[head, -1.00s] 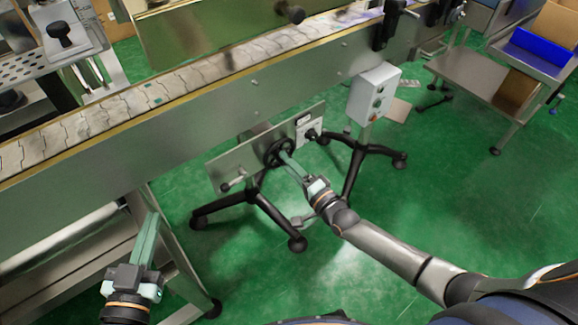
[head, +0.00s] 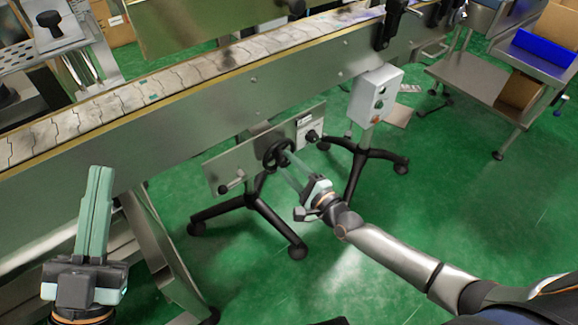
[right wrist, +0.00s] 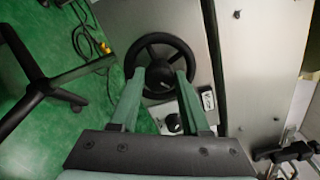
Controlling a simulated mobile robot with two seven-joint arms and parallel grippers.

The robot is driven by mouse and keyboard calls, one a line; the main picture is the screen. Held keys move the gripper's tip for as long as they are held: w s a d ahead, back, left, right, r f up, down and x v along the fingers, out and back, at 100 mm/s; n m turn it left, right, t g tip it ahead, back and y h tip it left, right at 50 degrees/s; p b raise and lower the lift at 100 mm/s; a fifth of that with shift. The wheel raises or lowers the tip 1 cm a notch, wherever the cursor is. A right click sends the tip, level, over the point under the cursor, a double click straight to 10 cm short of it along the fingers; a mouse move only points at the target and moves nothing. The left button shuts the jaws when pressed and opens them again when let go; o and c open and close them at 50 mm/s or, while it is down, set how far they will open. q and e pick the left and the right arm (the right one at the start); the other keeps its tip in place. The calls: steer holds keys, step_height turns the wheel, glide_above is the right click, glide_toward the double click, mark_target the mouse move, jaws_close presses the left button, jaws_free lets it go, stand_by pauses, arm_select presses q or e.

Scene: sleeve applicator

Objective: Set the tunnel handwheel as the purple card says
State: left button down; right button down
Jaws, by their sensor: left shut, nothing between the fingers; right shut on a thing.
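The black handwheel (head: 277,152) sits on a metal panel below the conveyor. In the right wrist view the handwheel (right wrist: 160,48) has a rim, spokes and a central hub. My right gripper (head: 287,156) is at the wheel. Its fingers (right wrist: 160,74) are shut on the wheel, one on each side of its hub. My left gripper (head: 100,170) is shut and empty, pointing up in front of the conveyor, well away from the wheel. I cannot make out a purple card in these views. The wheel's set value is unreadable.
A small black knob and white label (head: 305,121) are on the panel's right end, and a crank handle (head: 232,183) on its left. A control box (head: 375,95) stands close by on the right. Black stand legs (head: 275,225) spread below.

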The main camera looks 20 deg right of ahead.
arm_select(q)
steer(key=shift+r, duration=0.1)
arm_select(e)
steer(key=shift+c, duration=1.9)
jaws_free()
steer(key=shift+s+d, duration=0.1)
steer(key=shift+s, duration=0.1)
arm_select(q)
steer(key=w+f+n+g+y+p, duration=0.1)
steer(key=w+f+n+y, duration=0.1)
steer(key=f, duration=0.3)
steer(key=w+a+f+n+g+y+p, duration=0.1)
steer(key=w+f+n+g+y, duration=0.1)
steer(key=f, duration=0.4)
steer(key=shift+f+g+y, duration=0.2)
steer(key=shift+g+y, duration=0.1)
steer(key=shift+y, duration=0.4)
arm_select(e)
steer(key=v, duration=1.2)
